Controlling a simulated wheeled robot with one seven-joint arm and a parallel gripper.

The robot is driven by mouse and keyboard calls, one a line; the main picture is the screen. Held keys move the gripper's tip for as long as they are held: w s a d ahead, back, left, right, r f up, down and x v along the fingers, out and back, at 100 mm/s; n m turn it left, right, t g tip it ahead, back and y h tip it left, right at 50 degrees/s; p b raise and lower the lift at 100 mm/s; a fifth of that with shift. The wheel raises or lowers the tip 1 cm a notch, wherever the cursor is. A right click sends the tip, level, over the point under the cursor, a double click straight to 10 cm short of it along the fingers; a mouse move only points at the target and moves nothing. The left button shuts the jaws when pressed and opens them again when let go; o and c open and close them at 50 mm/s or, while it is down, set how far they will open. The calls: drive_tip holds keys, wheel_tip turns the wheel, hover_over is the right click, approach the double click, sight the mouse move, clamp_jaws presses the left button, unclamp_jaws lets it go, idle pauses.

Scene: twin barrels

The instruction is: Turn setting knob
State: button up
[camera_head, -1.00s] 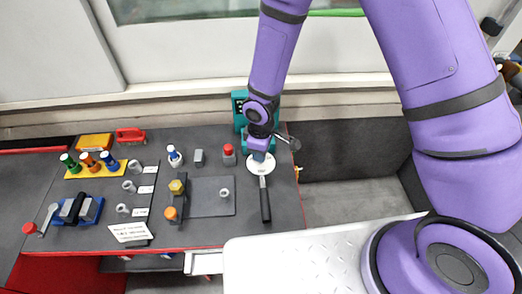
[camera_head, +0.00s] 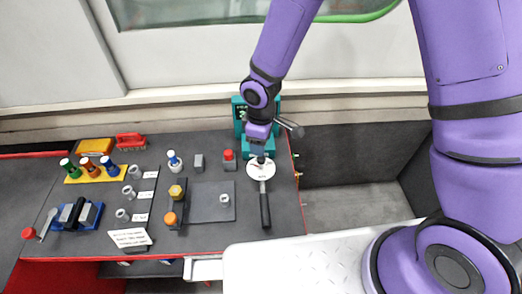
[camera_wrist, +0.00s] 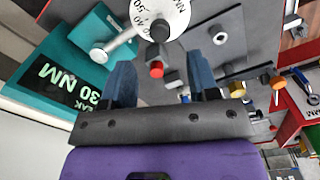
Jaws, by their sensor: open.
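A white round dial (camera_head: 262,174) with printed numbers and a black handle (camera_head: 265,210) lies at the right end of the dark bench. In the wrist view, the dial (camera_wrist: 178,14) is at the top, with a small black knob (camera_wrist: 160,31) near its lower edge. A teal box (camera_head: 243,110) stands behind the dial; in the wrist view its display reads 30 NM (camera_wrist: 68,85) and a silver lever (camera_wrist: 115,42) sticks out of it. My gripper (camera_head: 261,157) is over the dial's far edge. Its fingers (camera_wrist: 161,80) are apart with nothing held.
A grey block with a red top (camera_head: 229,155) stands just left of the dial. Further left are another grey block (camera_head: 198,162), a blue-and-white bottle (camera_head: 174,161), a dark plate (camera_head: 212,202) and a yellow rack (camera_head: 97,170). A pale metal surface (camera_head: 330,265) lies in front.

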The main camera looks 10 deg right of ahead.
drive_tip(key=shift+r, duration=2)
drive_tip(key=s+d+r+m+t, duration=0.1)
drive_tip(key=d+r+m, duration=0.2)
drive_tip(key=d+r, duration=0.6)
drive_tip(key=s+d+r+m+t, duration=0.25)
drive_tip(key=d+r, duration=0.35)
drive_tip(key=r, duration=0.6)
drive_tip(key=s+d+r+m+t, duration=0.1)
drive_tip(key=s+d+r+m, duration=0.3)
drive_tip(key=s, duration=0.3)
drive_tip(key=s+d+r+m, duration=0.3)
drive_tip(key=s+d+r, duration=0.2)
drive_tip(key=s+r, duration=0.2)
drive_tip(key=shift+s+d+m+t, duration=0.25)
drive_tip(key=shift+s+m+t, duration=0.1)
drive_tip(key=shift+s, duration=0.2)
